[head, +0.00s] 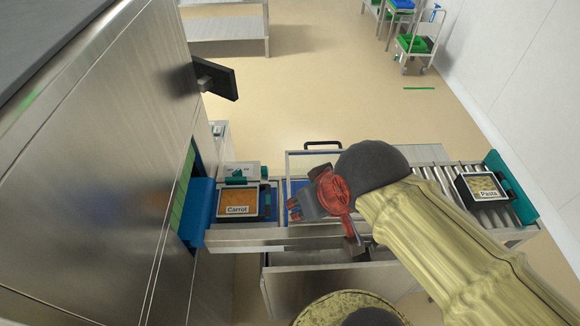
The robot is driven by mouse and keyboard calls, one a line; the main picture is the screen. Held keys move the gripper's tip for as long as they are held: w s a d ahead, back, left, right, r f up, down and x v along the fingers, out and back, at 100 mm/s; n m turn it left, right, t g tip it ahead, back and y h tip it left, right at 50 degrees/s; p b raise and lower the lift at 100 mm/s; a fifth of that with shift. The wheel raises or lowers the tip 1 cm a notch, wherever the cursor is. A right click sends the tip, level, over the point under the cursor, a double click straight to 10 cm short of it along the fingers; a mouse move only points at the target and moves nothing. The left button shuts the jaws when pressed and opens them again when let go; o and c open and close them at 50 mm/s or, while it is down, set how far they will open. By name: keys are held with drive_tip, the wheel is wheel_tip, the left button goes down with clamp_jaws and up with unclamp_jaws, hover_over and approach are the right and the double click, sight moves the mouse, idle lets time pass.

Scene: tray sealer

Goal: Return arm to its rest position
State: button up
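My arm (435,230), in a yellowish cover with a dark grey wrist, reaches in from the lower right of the head view. My gripper (297,207), red and grey, hangs over the middle of the conveyor line and points left toward the sealer. Its fingers are small and partly hidden by its own body, so I cannot tell if they are open or shut. I see nothing clearly held in it. A tray labelled Carrot (238,203) sits left of the gripper, apart from it, by the sealer's blue opening.
The large steel sealer (100,160) fills the left side, with a dark screen (215,78) sticking out. A tray labelled Pasta (485,189) sits at the right end of the roller conveyor (438,180), near my arm. A steel bin (330,287) is below.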

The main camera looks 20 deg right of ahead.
wheel_tip(320, 180, down, 9)
drive_tip(key=b, duration=0.9)
drive_tip(key=shift+f, duration=0.2)
drive_tip(key=c, duration=0.4)
